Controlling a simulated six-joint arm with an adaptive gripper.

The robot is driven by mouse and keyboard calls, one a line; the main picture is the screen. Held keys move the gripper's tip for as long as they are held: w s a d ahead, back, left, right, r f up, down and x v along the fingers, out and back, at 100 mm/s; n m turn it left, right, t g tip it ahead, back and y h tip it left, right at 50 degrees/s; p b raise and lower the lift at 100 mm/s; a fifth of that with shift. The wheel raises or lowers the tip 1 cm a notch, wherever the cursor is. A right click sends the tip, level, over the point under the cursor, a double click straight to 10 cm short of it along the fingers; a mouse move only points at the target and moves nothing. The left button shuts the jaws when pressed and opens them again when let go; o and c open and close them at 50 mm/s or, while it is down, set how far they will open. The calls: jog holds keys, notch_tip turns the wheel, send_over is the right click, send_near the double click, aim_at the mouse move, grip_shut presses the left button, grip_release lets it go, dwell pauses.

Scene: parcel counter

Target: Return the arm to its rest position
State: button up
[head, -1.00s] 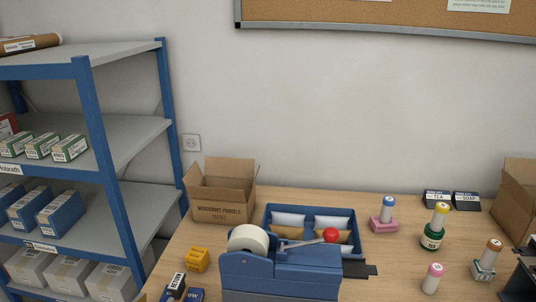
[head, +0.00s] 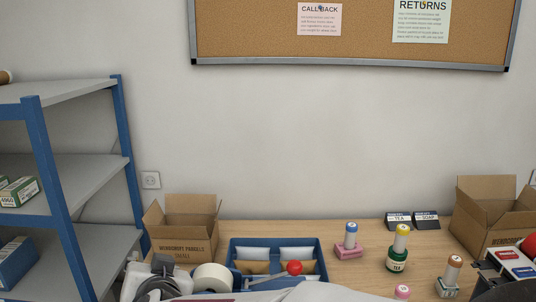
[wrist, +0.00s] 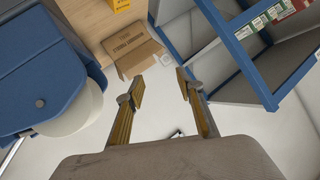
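My gripper (wrist: 160,88) shows in the wrist view with its two fingers spread apart and nothing between them. It hangs in free air, with a pale surface behind it. In the head view, pale parts of my arm cross the bottom edge; the fingers cannot be made out there. The arm parts hide much of the tape dispenser, whose white tape roll (head: 212,278) shows. In the wrist view the blue dispenser (wrist: 38,68) is close on the left.
A blue-framed shelf (head: 51,165) stands at the left. An open box (head: 183,248), a blue tray (head: 233,246), several stampers, such as a green one (head: 397,262), and another box (head: 490,236) are on the counter (head: 375,235). A corkboard (head: 370,38) hangs above; the wall between is clear.

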jog(key=shift+n+g+y, duration=0.4)
jog(key=shift+n+g, duration=0.1)
jog(key=shift+g, duration=0.1)
jog(key=d+r, duration=0.1)
jog(key=d, duration=0.2)
jog(key=s+d+r, duration=0.1)
jog(key=d, duration=0.1)
jog(key=d+r, duration=0.1)
jog(key=d, duration=0.2)
jog(key=shift+s+d+r, duration=0.15)
jog(key=shift+d+r, duration=0.15)
jog(key=s+d+f+g+h, duration=0.1)
jog(key=s+d+f+h, duration=0.1)
jog(key=s+d, duration=0.5)
jog(key=s+d+f+g+h, duration=0.2)
jog(key=s+d+f, duration=0.2)
jog(key=d, duration=1)
jog(key=s+d+f+m+g+h, duration=0.1)
jog(key=s+d+f+g+h, duration=0.1)
jog(key=s+d, duration=0.8)
jog(key=shift+s+d+f+h, duration=0.2)
jog(key=shift+s+f+h, duration=0.25)
jog(key=shift+f, duration=0.3)
